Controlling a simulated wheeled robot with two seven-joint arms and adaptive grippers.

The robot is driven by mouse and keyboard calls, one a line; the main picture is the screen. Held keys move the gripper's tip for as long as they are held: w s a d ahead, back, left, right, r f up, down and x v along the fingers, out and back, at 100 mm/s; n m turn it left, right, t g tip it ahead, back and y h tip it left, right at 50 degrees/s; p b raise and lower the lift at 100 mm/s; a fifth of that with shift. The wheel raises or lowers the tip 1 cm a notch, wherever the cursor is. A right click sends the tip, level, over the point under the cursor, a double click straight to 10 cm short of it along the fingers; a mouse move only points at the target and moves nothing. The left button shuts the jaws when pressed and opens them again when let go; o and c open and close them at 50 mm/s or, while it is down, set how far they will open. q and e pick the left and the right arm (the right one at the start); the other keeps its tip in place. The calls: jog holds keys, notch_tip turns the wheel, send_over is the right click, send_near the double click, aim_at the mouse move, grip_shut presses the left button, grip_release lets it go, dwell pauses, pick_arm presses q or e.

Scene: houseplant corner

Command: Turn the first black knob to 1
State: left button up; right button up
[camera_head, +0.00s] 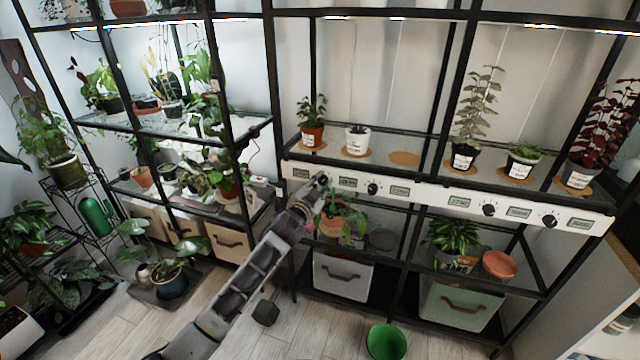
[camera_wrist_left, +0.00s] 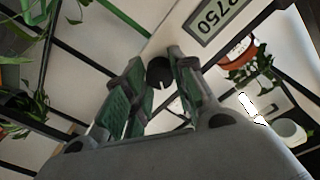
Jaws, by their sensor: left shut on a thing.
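The white control strip (camera_head: 430,197) runs along the shelf front with black knobs and small displays. My left gripper (camera_head: 320,181) is at the first black knob, at the strip's left end, and largely covers it in the head view. In the left wrist view the round black knob (camera_wrist_left: 159,73) sits between the fingertips of my left gripper (camera_wrist_left: 158,70), which are closed around it. A pale pointer mark shows on the knob's face. My right gripper is not in view.
Other black knobs sit farther right, at the second (camera_head: 373,189), third (camera_head: 488,209) and fourth (camera_head: 549,221) positions. Potted plants stand above the strip, including a terracotta pot (camera_head: 311,136). A leafy plant (camera_head: 340,215) is close below my left wrist. A green bucket (camera_head: 386,342) stands on the floor.

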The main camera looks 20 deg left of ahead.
pick_arm(q)
jog(key=shift+n+p, duration=0.7)
jog(key=shift+n, duration=0.5)
jog(key=shift+n+p, duration=0.65)
jog(key=shift+n, duration=0.35)
jog(key=n+p, duration=0.2)
jog(key=n, duration=0.1)
jog(key=shift+n+y+p, duration=0.3)
jog(key=shift+n+p, duration=0.1)
jog(key=n+p, duration=0.3)
jog(key=n, duration=0.2)
jog(key=shift+t+p, duration=0.3)
jog(key=shift+p, duration=0.05)
jog(key=shift+f+n+p, duration=0.1)
jog(key=shift+n+p, duration=0.45)
jog(key=shift+n, duration=0.55)
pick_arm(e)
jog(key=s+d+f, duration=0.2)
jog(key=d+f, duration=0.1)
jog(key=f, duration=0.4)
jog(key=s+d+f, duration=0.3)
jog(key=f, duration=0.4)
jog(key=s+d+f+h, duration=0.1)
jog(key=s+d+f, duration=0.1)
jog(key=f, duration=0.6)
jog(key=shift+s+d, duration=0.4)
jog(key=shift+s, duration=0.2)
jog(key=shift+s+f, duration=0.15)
